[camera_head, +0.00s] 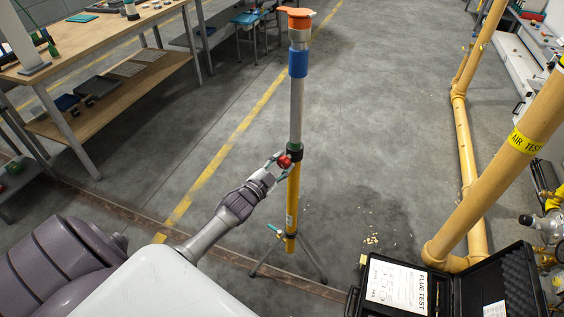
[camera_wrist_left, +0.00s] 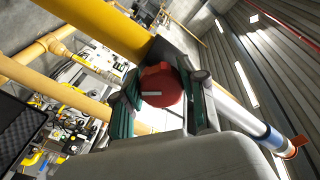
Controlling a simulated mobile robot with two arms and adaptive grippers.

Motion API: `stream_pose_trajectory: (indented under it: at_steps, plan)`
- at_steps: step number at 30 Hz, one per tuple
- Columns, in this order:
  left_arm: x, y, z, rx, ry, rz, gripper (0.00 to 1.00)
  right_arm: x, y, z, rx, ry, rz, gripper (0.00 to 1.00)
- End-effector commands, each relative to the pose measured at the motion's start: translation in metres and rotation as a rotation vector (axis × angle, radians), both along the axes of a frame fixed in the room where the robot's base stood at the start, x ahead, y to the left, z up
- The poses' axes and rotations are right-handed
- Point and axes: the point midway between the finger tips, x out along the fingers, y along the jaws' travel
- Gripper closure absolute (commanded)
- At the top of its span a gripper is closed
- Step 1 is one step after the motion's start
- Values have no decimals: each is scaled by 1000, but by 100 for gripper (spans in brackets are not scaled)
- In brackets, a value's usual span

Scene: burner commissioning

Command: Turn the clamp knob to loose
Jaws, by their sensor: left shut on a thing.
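The red clamp knob (camera_head: 284,161) sits on the black clamp collar (camera_head: 293,152) of an upright stand. The stand has a yellow lower tube (camera_head: 292,200), a grey upper tube (camera_head: 297,110) with a blue band, and an orange top. My left gripper (camera_head: 281,163) reaches in from the left and is shut on the knob. In the left wrist view the knob (camera_wrist_left: 161,86) lies between the two fingers, its face toward the camera with a pale mark across it. My right gripper is in neither view.
The stand's tripod legs (camera_head: 313,265) spread on the floor. An open black case (camera_head: 460,290) with a flue test sheet lies at the lower right. Yellow pipes (camera_head: 470,180) run along the right. A wooden workbench (camera_head: 110,40) stands at the upper left. The floor behind the stand is clear.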

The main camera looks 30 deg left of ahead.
Motion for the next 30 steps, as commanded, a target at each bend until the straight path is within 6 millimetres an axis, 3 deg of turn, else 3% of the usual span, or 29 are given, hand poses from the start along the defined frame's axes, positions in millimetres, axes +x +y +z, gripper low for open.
stream_pose_trajectory:
  at_steps: [21,22,26,30]
  plan:
    - [-1,0,-2,-71,5,0,93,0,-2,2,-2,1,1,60]
    - [-1,0,-2,-71,5,0,54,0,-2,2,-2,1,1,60]
    - [0,0,-1,-70,4,0,33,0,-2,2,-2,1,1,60]
    - [0,0,-1,-70,3,0,33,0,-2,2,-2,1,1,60]
